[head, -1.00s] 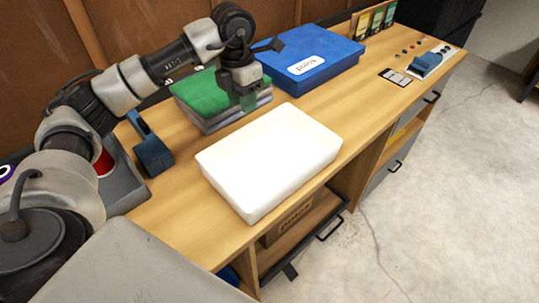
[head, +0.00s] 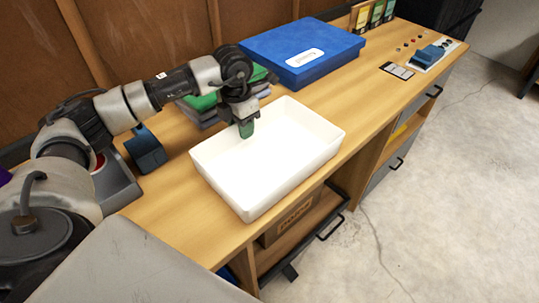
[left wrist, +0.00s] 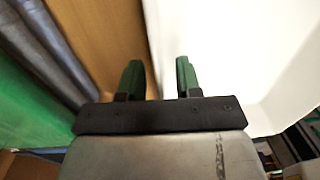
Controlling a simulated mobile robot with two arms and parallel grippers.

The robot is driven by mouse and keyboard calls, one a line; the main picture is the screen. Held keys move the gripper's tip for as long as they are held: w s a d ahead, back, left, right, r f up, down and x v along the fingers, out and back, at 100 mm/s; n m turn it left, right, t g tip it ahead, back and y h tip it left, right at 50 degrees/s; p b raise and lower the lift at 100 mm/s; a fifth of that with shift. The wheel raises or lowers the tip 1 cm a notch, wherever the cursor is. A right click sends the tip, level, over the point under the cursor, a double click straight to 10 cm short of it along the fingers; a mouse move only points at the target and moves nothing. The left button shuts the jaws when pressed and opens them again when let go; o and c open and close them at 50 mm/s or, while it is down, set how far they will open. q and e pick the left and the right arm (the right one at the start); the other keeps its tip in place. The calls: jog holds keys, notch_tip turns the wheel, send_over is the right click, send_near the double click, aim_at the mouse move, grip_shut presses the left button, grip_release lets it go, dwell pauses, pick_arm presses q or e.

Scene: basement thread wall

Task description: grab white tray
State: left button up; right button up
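The white tray (head: 225,185) is a shallow, open, empty rectangular box resting on the wooden bench top. My left gripper (head: 246,129) is at the tray's back-left long wall, pointing down. In the left wrist view the two green fingertips (left wrist: 160,78) are spread apart. One finger is over the bench and the other over the inside of the white tray (left wrist: 225,60), with the tray's wall between them. A gap shows between the fingers, and I see no clear contact. My right gripper is not in view.
A blue box (head: 300,50) and a stack of folded green and grey cloths (head: 200,106) lie behind the tray. A blue tool (head: 145,150) stands at left. An open drawer (head: 305,235) sits below the bench edge. Floor at right is clear.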

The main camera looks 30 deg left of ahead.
pick_arm(q)
jog(key=shift+f, duration=0.85)
jog(key=shift+c, duration=0.5)
grip_shut()
jog(key=shift+r, duration=0.1)
